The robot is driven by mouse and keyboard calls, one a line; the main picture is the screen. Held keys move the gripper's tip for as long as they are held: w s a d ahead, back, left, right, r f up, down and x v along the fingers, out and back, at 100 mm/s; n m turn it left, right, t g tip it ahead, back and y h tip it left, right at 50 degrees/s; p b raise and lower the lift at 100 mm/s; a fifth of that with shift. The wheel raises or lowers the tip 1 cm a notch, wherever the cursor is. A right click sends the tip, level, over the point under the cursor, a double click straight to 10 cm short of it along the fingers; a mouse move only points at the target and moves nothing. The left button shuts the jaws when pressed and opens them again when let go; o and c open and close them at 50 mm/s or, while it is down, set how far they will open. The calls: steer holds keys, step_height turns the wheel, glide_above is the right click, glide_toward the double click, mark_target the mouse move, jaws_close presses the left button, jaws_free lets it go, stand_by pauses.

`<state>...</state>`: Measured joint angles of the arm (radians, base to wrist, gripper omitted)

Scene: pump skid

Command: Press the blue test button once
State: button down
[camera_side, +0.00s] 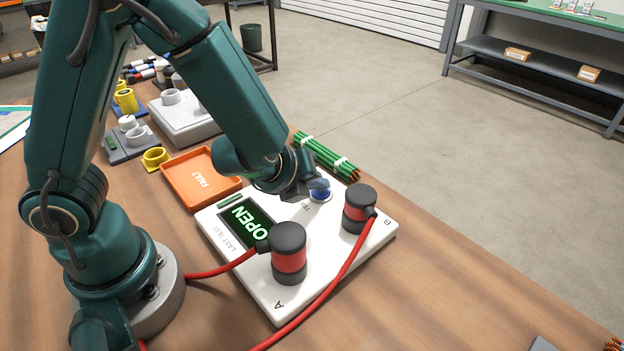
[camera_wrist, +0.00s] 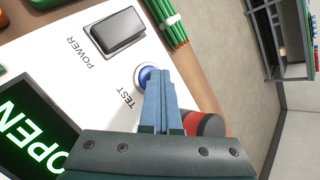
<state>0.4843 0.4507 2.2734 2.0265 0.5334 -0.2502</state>
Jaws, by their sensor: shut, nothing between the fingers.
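The blue test button (camera_wrist: 145,74) sits in a pale ring on the white panel (camera_wrist: 105,85), beside the printed word TEST. It also shows in the side view (camera_side: 321,194), close to my gripper's end. My gripper (camera_wrist: 159,76) is shut and empty, with its blue-grey fingers together. The fingertips are right at the button in both views and hide its right part in the wrist view. I cannot tell whether they touch it or whether it is pressed. The panel's display (camera_side: 247,224) reads OPEN in green.
Two red-and-black plugs (camera_side: 289,253) (camera_side: 359,208) stand on the panel with red cables (camera_side: 335,285). A black POWER switch (camera_wrist: 118,32) is near the button. An orange FAULT tray (camera_side: 201,178) and green rods (camera_side: 325,157) lie close by.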

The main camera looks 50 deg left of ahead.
mark_target(317, 196)
steer(key=shift+r, duration=0.95)
steer(key=shift+r, duration=2.5)
